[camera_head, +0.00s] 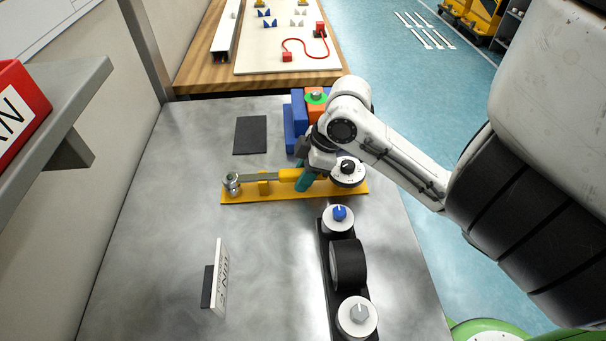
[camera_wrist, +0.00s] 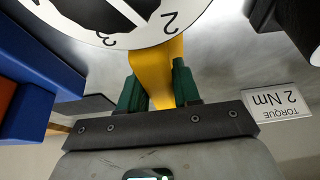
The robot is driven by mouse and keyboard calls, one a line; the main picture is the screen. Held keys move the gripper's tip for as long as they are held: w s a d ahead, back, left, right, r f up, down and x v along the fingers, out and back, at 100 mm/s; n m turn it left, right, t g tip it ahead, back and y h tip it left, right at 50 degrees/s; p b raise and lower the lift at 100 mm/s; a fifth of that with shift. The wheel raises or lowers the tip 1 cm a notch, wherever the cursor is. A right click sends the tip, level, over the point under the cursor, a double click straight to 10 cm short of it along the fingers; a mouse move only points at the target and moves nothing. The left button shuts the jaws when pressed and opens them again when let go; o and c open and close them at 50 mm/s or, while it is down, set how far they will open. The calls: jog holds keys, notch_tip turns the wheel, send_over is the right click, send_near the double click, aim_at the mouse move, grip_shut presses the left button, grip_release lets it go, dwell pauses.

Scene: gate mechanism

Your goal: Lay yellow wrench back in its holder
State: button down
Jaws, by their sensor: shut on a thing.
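The yellow wrench (camera_head: 288,175) has a grey shaft and lies lengthwise along its holder, a long yellow plate (camera_head: 248,197) on the metal table. The wrench's round metal end is at the plate's left end. The shaft passes at a small upright yellow support. I cannot tell whether the wrench rests on the support or hovers just above it. My gripper (camera_head: 304,179), with green fingers, is shut on the yellow handle near the plate's middle. In the wrist view the handle (camera_wrist: 153,72) sits between both fingers (camera_wrist: 155,88). My wrist partly hides the plate's right part.
A white dial with a black knob (camera_head: 347,168) is at the plate's right end. Blue and orange blocks (camera_head: 300,112) stand behind my gripper. A black base with round dials (camera_head: 338,222) is in front. A dark pad (camera_head: 250,135) lies behind left. The table's left middle is clear.

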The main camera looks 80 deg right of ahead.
dwell(0.5)
jog(key=c, duration=0.7)
grip_release()
jog(key=shift+f, duration=0.1)
jog(key=shift+r+p, duration=2.1)
jog(key=shift+r, duration=1.4)
